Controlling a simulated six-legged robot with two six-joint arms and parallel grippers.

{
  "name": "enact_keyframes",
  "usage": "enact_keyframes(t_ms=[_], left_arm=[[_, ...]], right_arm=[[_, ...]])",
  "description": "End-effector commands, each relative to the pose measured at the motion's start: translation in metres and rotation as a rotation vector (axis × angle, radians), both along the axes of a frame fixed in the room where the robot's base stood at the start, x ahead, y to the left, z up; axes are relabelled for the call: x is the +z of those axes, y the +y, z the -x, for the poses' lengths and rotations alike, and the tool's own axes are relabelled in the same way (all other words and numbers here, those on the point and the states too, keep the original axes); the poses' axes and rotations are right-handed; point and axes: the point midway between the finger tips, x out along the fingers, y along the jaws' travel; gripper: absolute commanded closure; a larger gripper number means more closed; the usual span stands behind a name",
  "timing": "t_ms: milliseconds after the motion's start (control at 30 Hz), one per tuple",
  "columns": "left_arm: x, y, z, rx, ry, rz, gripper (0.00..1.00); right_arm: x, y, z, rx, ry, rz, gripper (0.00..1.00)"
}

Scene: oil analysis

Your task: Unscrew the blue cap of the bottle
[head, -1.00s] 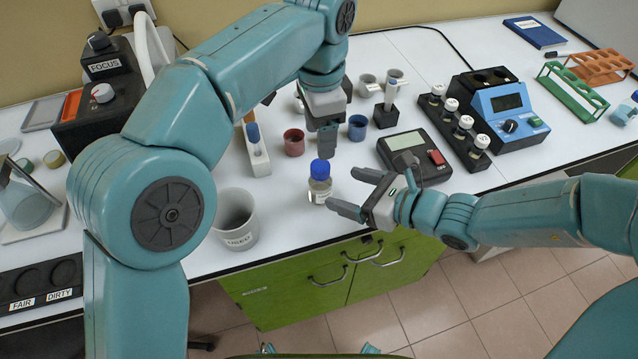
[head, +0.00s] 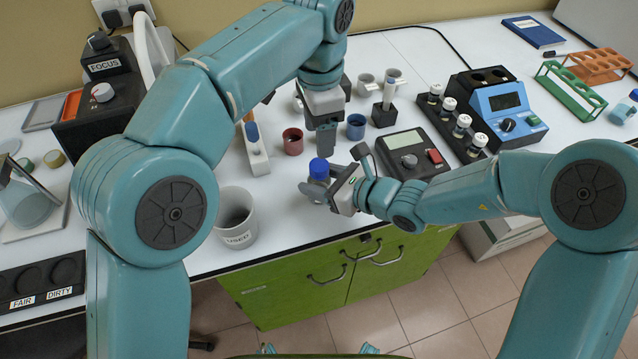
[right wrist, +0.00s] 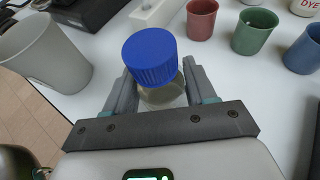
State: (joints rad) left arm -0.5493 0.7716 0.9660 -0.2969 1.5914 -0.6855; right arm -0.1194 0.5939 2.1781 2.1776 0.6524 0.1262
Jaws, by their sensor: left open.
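The bottle is a small clear one (right wrist: 162,97) with a ribbed blue cap (head: 319,168). It stands upright near the bench's front edge. The blue cap shows large in the right wrist view (right wrist: 150,58). My right gripper (head: 320,187) reaches in low from the right, with one finger on each side of the bottle's body below the cap. In the right wrist view its fingers (right wrist: 160,92) lie close against the glass. My left gripper (head: 324,139) points down just above and behind the cap, open and empty. The cap is clear of its fingers.
A grey beaker marked USED (head: 237,215) stands left of the bottle. Red (head: 292,141) and blue (head: 356,127) cups and a white holder (head: 257,150) stand behind. A black scale (head: 410,153) sits to the right. The bench's front edge is close.

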Motion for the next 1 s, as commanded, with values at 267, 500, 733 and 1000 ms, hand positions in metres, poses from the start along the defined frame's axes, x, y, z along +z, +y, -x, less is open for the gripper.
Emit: enact_keyframes(t_ms=[267, 500, 733, 1000], left_arm=[[0.0001, 0.0001, 0.0000, -0.109, 0.000, 0.000, 0.40], [-0.0001, 0.0000, 0.0001, -0.660, 0.001, -0.001, 0.40], [-0.0002, 0.0000, 0.0004, -1.277, 0.001, -0.002, 0.40], [0.0000, -0.0003, 0.0010, -1.815, 0.002, -0.003, 0.40]], right_arm=[[0.0007, -0.0001, -0.0002, 0.000, -0.002, -0.001, 1.00], [0.0008, -0.0001, -0.0002, 0.000, -0.002, -0.001, 1.00], [0.0009, -0.0002, -0.0003, 0.000, -0.002, -0.001, 1.00], [0.0009, -0.0001, -0.0002, 0.000, -0.002, -0.001, 1.00]])
